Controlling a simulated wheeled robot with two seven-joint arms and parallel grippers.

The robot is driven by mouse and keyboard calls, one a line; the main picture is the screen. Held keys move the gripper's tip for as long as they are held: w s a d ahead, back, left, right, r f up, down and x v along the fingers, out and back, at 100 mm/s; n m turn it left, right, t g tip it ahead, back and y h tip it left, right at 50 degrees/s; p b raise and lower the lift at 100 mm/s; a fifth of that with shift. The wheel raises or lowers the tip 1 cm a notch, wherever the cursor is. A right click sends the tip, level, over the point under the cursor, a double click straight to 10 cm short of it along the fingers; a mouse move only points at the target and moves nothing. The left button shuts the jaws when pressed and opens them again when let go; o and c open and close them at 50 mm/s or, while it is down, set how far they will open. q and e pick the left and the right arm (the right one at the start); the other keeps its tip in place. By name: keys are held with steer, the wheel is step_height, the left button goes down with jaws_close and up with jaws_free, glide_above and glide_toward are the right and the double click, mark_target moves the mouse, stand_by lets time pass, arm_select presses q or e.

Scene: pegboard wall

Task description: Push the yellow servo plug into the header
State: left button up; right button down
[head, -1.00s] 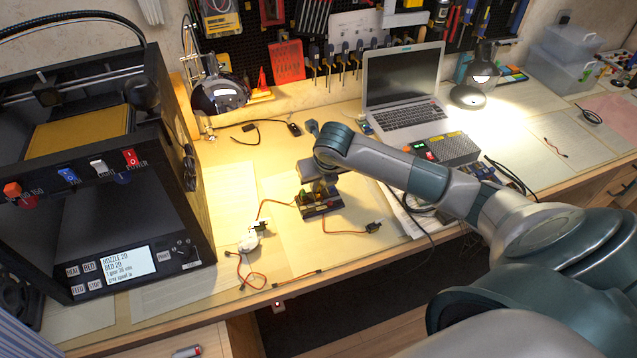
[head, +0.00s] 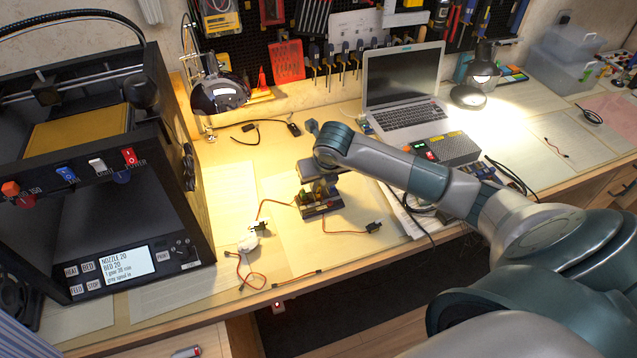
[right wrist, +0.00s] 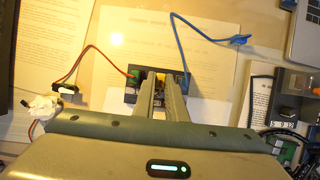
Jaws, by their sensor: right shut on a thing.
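My right gripper (head: 319,188) points down onto a small dark board (head: 322,211) on the bench. The board also shows in the right wrist view (right wrist: 130,97). The gripper's fingers (right wrist: 163,88) are close together, shut on a small yellow plug (right wrist: 161,76) over the board's middle. The fingers hide most of the plug and the header, so I cannot tell how deep the plug sits. A red lead runs from the board's left to a small dark servo (right wrist: 68,90). Another servo (head: 373,227) lies to the right on an orange-brown lead. My left gripper is not in view.
A 3D printer (head: 100,170) stands at the left. A laptop (head: 404,85) and a dark grey box (head: 455,148) stand behind and to the right. A blue cable (right wrist: 193,58) lies behind the board. Loose leads (head: 245,272) lie near the front edge.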

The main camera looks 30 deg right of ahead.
steer(key=shift+f, duration=0.25)
steer(key=shift+s+d+f+b, duration=0.1)
steer(key=shift+d+f+b, duration=0.25)
steer(key=shift+f+b, duration=0.5)
steer(key=c, duration=1.7)
jaws_free()
steer(key=shift+d+f, duration=0.1)
steer(key=shift+a+r+p, duration=0.25)
steer(key=shift+r+p, duration=0.2)
steer(key=shift+r, duration=0.45)
steer(key=shift+a+r+p, duration=0.2)
steer(key=shift+r+p, duration=0.25)
steer(key=shift+r, duration=0.4)
steer(key=shift+r+p, duration=0.75)
steer(key=shift+r, duration=0.5)
steer(key=shift+f, duration=0.1)
